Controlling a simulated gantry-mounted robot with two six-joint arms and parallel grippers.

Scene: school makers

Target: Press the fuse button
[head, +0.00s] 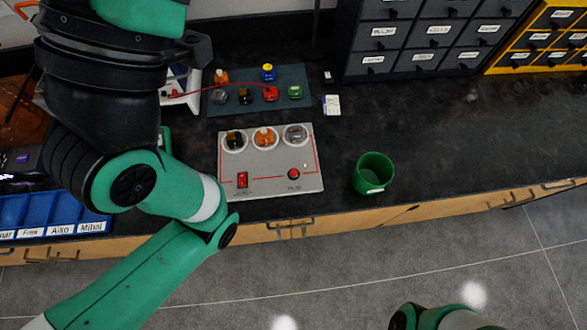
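A light grey panel (268,180) lies on the dark worktop near its front edge. A round red button (293,174) sits at its lower right, with a small label below that I cannot read clearly. A red rocker switch (242,179) sits at its lower left. Along the top, three round white sockets hold a black piece (234,138), an orange piece (264,137) and a grey piece (295,134). Nothing touches the red button. My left arm spans the left side, but its gripper is not visible. Only a bit of my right arm shows at the bottom edge.
A dark mat (245,76) with several small coloured parts lies behind the panel. A green cup (373,173) stands right of it. Dark drawers (420,45) and yellow drawers (540,40) stand at the back. Blue bins (45,215) are at left. The right worktop is clear.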

